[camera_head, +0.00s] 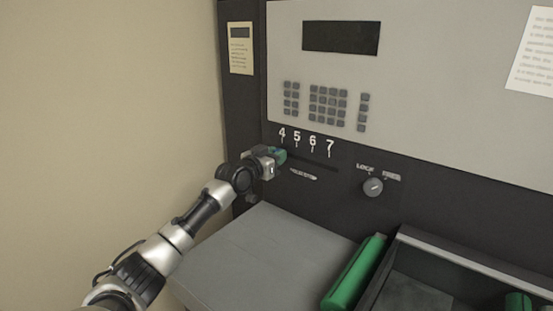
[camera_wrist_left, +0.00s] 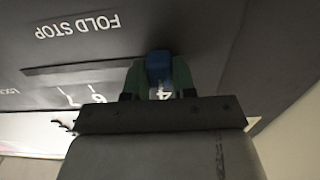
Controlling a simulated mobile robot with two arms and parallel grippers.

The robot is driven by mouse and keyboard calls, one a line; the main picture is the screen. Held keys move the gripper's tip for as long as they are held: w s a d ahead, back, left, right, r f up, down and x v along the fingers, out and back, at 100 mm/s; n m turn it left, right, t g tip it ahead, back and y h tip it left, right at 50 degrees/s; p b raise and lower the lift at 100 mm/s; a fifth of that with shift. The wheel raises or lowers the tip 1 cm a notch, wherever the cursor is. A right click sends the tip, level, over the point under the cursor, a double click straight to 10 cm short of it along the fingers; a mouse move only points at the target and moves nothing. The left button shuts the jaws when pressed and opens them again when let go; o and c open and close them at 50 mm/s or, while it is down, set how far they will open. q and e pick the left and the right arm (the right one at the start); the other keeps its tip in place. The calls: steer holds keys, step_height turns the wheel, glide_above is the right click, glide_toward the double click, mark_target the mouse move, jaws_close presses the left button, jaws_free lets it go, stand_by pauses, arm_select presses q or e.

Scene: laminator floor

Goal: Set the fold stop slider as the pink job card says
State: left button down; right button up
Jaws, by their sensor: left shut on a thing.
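The fold stop slider has a blue knob (camera_wrist_left: 158,68), seen in the left wrist view between my green fingertips. My left gripper (camera_head: 279,155) is shut on this knob, at the left end of the slot in the head view. The knob stands by the 4 mark, beside the printed scale (camera_head: 306,142) of 4, 5, 6 and 7. The bare slot (camera_wrist_left: 85,68) runs away from the knob, under the upside-down words FOLD STOP. In the head view my fingers hide the knob. No clearly pink card shows. My right gripper is not in view.
A pale yellow card (camera_head: 241,48) hangs at the left of the machine, and a white sheet (camera_head: 533,55) at the right; their writing is too small to read. A rotary knob (camera_head: 372,187) sits right of the slot. Below are a grey shelf (camera_head: 265,255) and a green roller (camera_head: 355,273).

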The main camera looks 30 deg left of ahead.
arm_select(q)
steer(key=shift+a+r, duration=0.15)
steer(key=shift+r, duration=0.05)
steer(key=c, duration=1.2)
jaws_free()
steer(key=shift+o, duration=1.4)
steer(key=shift+a+f, duration=0.2)
steer(key=shift+a, duration=0.15)
steer(key=s+b, duration=0.1)
steer(key=s, duration=1)
steer(key=shift+a, duration=0.25)
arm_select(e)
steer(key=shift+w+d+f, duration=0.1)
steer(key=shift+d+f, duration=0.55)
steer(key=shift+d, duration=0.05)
arm_select(q)
steer(key=shift+w, duration=0.1)
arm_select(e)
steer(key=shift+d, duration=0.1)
arm_select(q)
steer(key=shift+r, duration=0.1)
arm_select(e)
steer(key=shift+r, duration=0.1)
